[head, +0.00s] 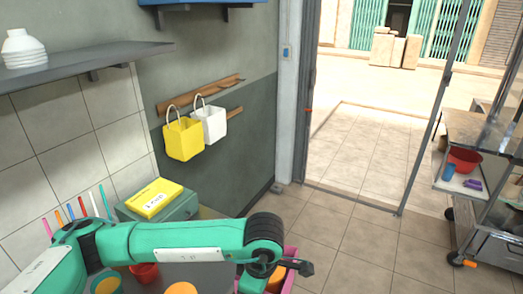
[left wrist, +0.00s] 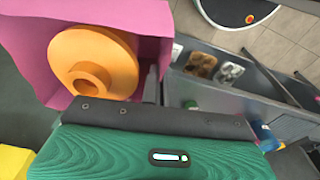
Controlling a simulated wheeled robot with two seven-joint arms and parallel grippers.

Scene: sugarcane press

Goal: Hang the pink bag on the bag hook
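The pink bag (head: 290,280) shows at the bottom edge of the head view, partly hidden by my left gripper and arm. It fills the upper left of the left wrist view (left wrist: 30,50), with a round orange piece (left wrist: 92,62) at its opening. My left gripper (head: 285,268) is right at the bag; its fingertips are not clear, so I cannot tell whether they grip it. A wooden hook rail (head: 200,93) is on the wall, with a yellow bag (head: 184,140) and a white bag (head: 211,125) hanging there. No bare hook is clear. My right gripper is not in view.
A green box (head: 180,208) with a yellow pack (head: 155,197) on it stands below the bags. A grey shelf (head: 90,68) juts from the left wall. A wheeled cart (head: 490,215) stands at the right. The tiled floor (head: 350,235) by the doorway is clear.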

